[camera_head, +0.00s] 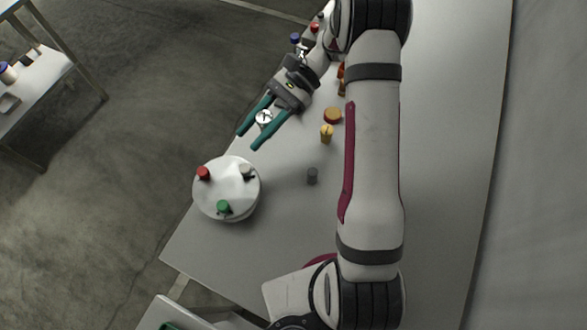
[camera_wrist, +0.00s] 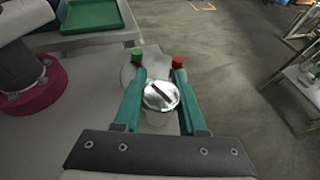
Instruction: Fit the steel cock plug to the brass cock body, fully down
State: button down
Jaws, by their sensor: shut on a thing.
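My gripper (camera_head: 248,140) has its two teal fingers on either side of a round, shiny steel piece, which I take for the steel cock plug (camera_head: 264,117), and is shut on it. In the wrist view the plug (camera_wrist: 153,93) shows a bright round top with a dark bar across it, between the fingers of my gripper (camera_wrist: 159,72). Its lower end is hidden. A small yellow brass-coloured piece (camera_head: 327,133) stands on the table to the right of my gripper, apart from it. It may be the brass cock body; I cannot tell for sure.
A round white tank lid (camera_head: 226,190) with red, pale and green capped fittings stands below my gripper in the head view. The table front (camera_head: 285,225) is bare.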

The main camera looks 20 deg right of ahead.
jog(key=w+d+f+m+t+h, duration=0.1)
jog(key=w+d+m+t+h, duration=0.2)
jog(key=w+d+m+t, duration=0.4)
jog(key=w+d+f+m+t+h, duration=0.2)
jog(key=w+d+m+t, duration=0.5)
jog(key=w, duration=0.7)
jog(key=m+t, duration=0.2)
jog(key=t, duration=0.1)
jog(key=shift+w+d+m+h, duration=0.15)
jog(key=shift+w+m+h, duration=0.1)
jog(key=shift+m+h, duration=0.15)
jog(key=shift+s+f, duration=0.15)
jog(key=shift+f, duration=2.8)
jog(key=shift+f, duration=1.45)
